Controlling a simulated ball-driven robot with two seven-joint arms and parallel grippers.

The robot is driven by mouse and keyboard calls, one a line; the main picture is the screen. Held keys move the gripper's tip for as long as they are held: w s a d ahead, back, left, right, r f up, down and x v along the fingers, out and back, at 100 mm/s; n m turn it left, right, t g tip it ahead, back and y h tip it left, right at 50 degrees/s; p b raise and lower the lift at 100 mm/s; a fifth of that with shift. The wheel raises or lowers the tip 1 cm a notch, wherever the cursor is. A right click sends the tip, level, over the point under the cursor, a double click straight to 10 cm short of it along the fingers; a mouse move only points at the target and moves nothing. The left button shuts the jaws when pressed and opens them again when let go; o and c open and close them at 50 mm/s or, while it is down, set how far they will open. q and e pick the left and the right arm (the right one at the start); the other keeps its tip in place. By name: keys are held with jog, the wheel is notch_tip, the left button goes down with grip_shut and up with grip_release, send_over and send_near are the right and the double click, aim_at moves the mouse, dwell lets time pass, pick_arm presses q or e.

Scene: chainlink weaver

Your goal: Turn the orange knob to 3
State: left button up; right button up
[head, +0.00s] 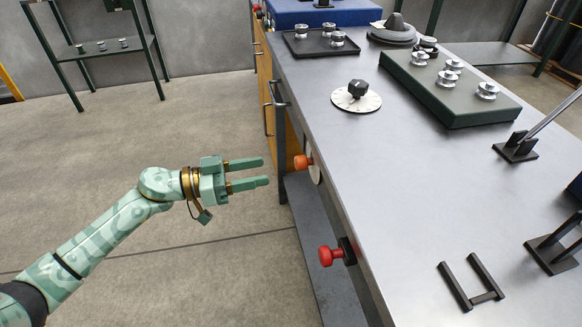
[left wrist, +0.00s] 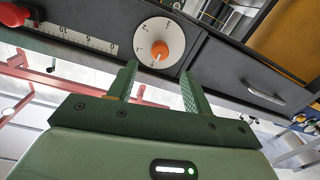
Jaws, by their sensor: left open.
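The orange knob (head: 302,162) sticks out from the front face of the workbench. In the left wrist view the knob (left wrist: 160,50) sits on a round white dial (left wrist: 147,35) with small marks. I cannot read clearly which mark it points to. My left gripper (head: 267,172) is open and empty, just left of the knob, its fingers pointing at it. In the left wrist view the left gripper (left wrist: 159,72) has its two fingertips below the knob, one to each side, with a gap before it. My right gripper is not in view.
A red knob (head: 331,256) sticks out nearer on the same bench front. A drawer handle (head: 278,93) lies farther along. The grey benchtop (head: 400,180) carries a black-knobbed dial (head: 357,93) and a green block (head: 450,90) with metal spools.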

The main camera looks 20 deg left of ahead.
aim_at(304, 163)
pick_arm(q)
jog(key=b+x, duration=0.1)
jog(key=x, duration=0.7)
jog(key=shift+b, duration=0.4)
jog(key=c, duration=1)
